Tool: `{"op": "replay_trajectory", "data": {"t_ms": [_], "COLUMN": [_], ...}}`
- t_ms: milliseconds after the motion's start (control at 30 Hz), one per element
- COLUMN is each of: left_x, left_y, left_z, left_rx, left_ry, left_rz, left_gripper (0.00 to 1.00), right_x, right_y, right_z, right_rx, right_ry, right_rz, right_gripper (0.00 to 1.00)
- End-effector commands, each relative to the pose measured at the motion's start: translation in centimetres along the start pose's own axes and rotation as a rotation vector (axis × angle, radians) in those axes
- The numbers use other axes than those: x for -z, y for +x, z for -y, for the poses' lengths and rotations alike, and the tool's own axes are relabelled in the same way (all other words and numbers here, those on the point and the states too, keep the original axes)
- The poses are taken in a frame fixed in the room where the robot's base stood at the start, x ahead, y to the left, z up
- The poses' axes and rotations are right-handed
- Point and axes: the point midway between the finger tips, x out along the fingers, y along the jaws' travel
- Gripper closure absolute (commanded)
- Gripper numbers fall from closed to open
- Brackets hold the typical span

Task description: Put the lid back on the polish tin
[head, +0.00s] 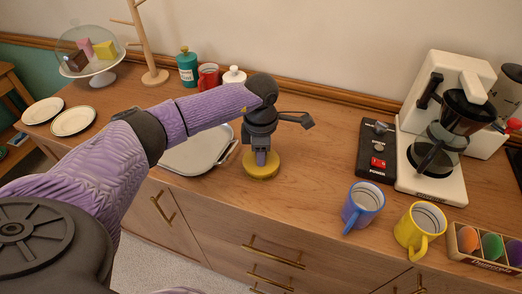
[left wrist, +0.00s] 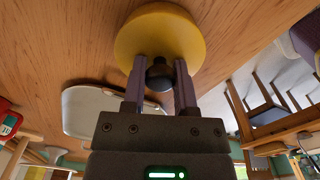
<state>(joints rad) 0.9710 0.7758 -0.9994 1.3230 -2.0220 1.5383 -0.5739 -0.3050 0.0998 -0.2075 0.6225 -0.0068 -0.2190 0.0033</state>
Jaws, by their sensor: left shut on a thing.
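My left gripper (head: 262,158) points down over the counter, right of the light tray. It is shut on the dark knob (left wrist: 160,73) of a yellow round lid (left wrist: 160,28); the fingers (left wrist: 158,85) stand on either side of the knob in the left wrist view. In the head view the yellow round piece (head: 262,168) shows beneath the gripper, close to the counter's front edge. I cannot tell whether the tin is under the lid or whether the two touch. No separate open tin shows. My right gripper is not in view.
The light tray (head: 188,160) lies just left of the gripper, partly behind my arm. A blue mug (head: 362,207), a yellow mug (head: 418,232) and a coffee machine (head: 432,165) stand right. Red and white containers stand behind. Bare counter (head: 315,165) lies right of the gripper.

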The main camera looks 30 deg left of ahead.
Motion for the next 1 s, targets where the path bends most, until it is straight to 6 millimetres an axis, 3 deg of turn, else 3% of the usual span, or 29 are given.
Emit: {"op": "replay_trajectory", "data": {"t_ms": [267, 300, 467, 633, 767, 1000], "left_x": [0.01, 0.01, 0.01, 0.01, 0.01, 0.01], "left_y": [0.0, 0.0, 0.01, 0.01, 0.01, -0.09], "left_z": [-0.01, -0.01, -0.01, -0.01, 0.0, -0.01], "left_rx": [0.0, 0.0, 0.0, 0.0, 0.0, 0.0], "left_ry": [0.0, 0.0, 0.0, 0.0, 0.0, 0.0], "left_rz": [0.0, 0.0, 0.0, 0.0, 0.0, 0.0], "left_gripper": [1.0, 0.58, 0.24, 0.23, 0.0, 0.0], "right_x": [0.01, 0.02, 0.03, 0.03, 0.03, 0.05], "right_y": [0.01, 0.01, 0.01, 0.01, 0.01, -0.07], "right_z": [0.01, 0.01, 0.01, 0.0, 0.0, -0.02], "right_rx": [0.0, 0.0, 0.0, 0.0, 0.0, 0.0], "right_ry": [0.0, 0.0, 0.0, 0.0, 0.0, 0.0], "right_rz": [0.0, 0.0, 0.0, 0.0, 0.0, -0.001], "right_gripper": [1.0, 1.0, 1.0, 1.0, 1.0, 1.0]}}
